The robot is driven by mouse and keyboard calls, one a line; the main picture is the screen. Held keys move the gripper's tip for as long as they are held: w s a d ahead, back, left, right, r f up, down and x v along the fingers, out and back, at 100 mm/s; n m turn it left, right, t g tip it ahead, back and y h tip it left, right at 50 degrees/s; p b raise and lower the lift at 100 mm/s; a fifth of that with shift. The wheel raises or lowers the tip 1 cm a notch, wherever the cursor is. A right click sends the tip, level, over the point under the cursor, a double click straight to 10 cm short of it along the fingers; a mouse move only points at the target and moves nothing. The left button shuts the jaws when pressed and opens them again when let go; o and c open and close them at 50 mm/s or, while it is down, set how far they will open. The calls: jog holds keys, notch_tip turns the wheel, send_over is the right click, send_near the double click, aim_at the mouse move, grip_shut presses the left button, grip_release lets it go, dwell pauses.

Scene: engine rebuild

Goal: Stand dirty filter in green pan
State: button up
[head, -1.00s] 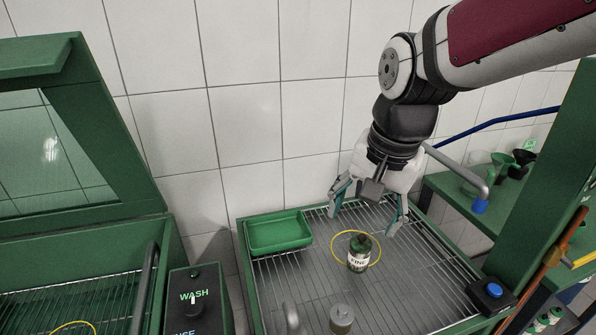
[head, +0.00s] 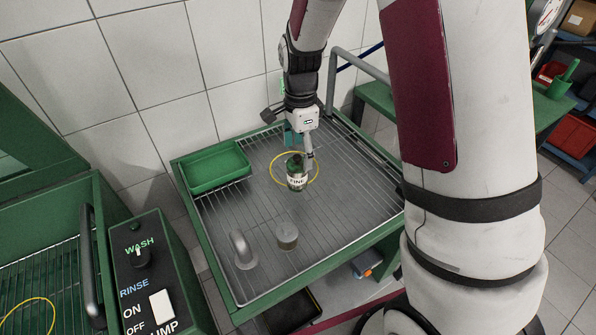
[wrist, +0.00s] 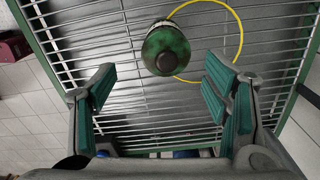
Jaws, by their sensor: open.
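A dark green canister (head: 297,177) with a white label reading FINE stands upright on the wire rack, at the yellow ring. In the wrist view its round, green-stained top (wrist: 166,50) shows ahead of the fingers, roughly centred between them. A plain grey-tan cylinder (head: 287,236) stands nearer the front of the rack. I cannot tell for certain which of the two is the dirty filter. The green pan (head: 215,167) is empty at the rack's back left corner. My gripper (head: 300,148) is open and empty, just behind the canister in the head view.
The wire rack (head: 235,215) has a green frame and much bare room. A control box marked WASH and RINSE (head: 150,280) and an open green washer stand left. A tiled wall is close behind.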

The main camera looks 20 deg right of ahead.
aim_at(300, 158)
notch_tip(300, 158, down, 5)
jog(key=shift+r, duration=0.1)
jog(key=shift+w+a+f+p, duration=0.1)
jog(key=shift+f+p, duration=0.05)
jog(key=shift+f, duration=0.7)
jog(key=shift+w+a+f+p, duration=0.1)
jog(key=shift+w+f+p, duration=0.1)
jog(key=shift+f, duration=0.6)
jog(key=shift+w+f+p, duration=0.1)
jog(key=shift+f+p, duration=0.05)
jog(key=shift+f, duration=0.7)
jog(key=c, duration=1.4)
jog(key=shift+c, duration=0.2)
jog(key=shift+r, duration=0.75)
notch_tip(300, 158, up, 2)
jog(key=shift+r+b, duration=0.2)
jog(key=shift+b, duration=0.2)
jog(key=s, duration=1)
jog(key=s+r, duration=0.1)
jog(key=s, duration=0.5)
jog(key=shift+s+r, duration=0.1)
